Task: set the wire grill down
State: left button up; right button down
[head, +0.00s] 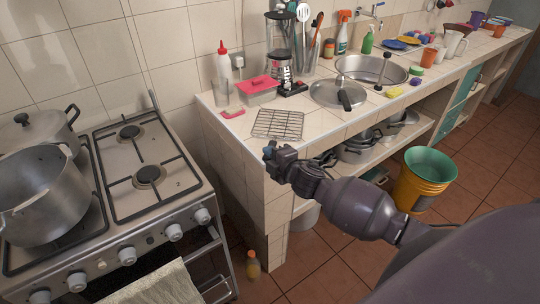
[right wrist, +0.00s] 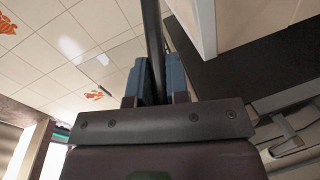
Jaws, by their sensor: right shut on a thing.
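The wire grill (head: 278,124) is a dark rectangular grid, seen flat over the near end of the tiled counter (head: 238,128) by its front edge. My right gripper (head: 269,149) is at the grill's near edge, just off the counter's front corner. In the right wrist view its two blue-grey fingers (right wrist: 153,82) are closed on a thin dark bar (right wrist: 153,35), the grill seen edge-on. I cannot tell whether the grill touches the counter top or hangs slightly above it. My left gripper is not in view.
A pink-lidded container (head: 258,91), a blender (head: 282,50) and a metal lid (head: 338,93) stand around the grill, with a red-capped bottle (head: 224,68) behind. The stove (head: 130,185) with pots is left, across a gap. A yellow bucket (head: 423,180) stands on the floor.

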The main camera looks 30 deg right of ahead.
jog(key=shift+f, duration=0.15)
jog(key=c, duration=1.1)
grip_release()
jog(key=shift+r, duration=0.2)
jog(key=s+d+r, duration=0.1)
jog(key=s+r, duration=0.1)
jog(key=s, duration=1)
jog(key=s+a+f+m+g+h, duration=0.1)
jog(key=s+a+f+m+g, duration=0.1)
jog(key=s+f+m, duration=0.5)
jog(key=s+a+f+m+g, duration=0.2)
jog(key=s+a+f+m, duration=0.2)
jog(key=s+f+m, duration=0.4)
jog(key=shift+s+f+m+h, duration=0.2)
jog(key=shift+s+m+h, duration=0.2)
jog(key=shift+m, duration=0.1)
